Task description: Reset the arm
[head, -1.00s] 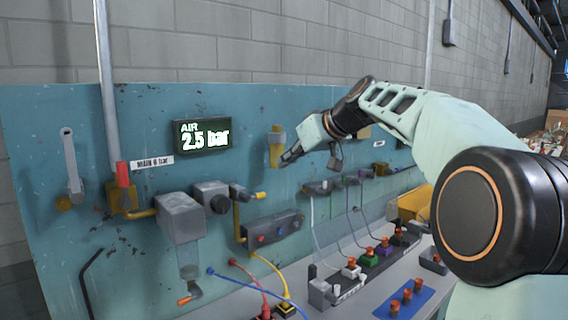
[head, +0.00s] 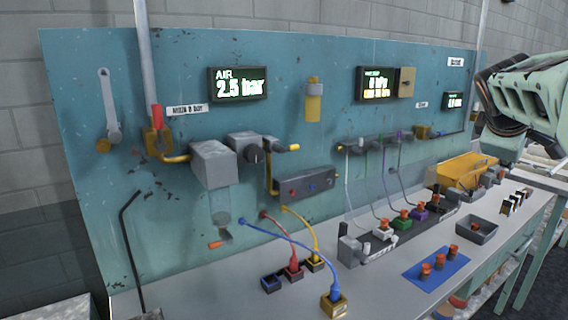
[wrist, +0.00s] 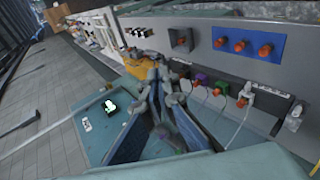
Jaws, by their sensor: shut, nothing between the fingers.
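My arm (head: 535,92) shows at the right edge of the head view, beside the right end of the teal panel (head: 180,60). Its fingers cannot be made out there. In the wrist view my gripper (wrist: 160,75) is shut and empty. It appears over the bench, between the panel side and the row of coloured valve blocks, with no clear contact.
The grey bench (head: 390,285) holds a blue mat (head: 437,277) with several orange-topped pieces, a grey tray (head: 477,229) and a yellow bin (head: 468,168). Coloured hoses run to blocks at the front. An AIR display (head: 238,84) reads 2.5 bar.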

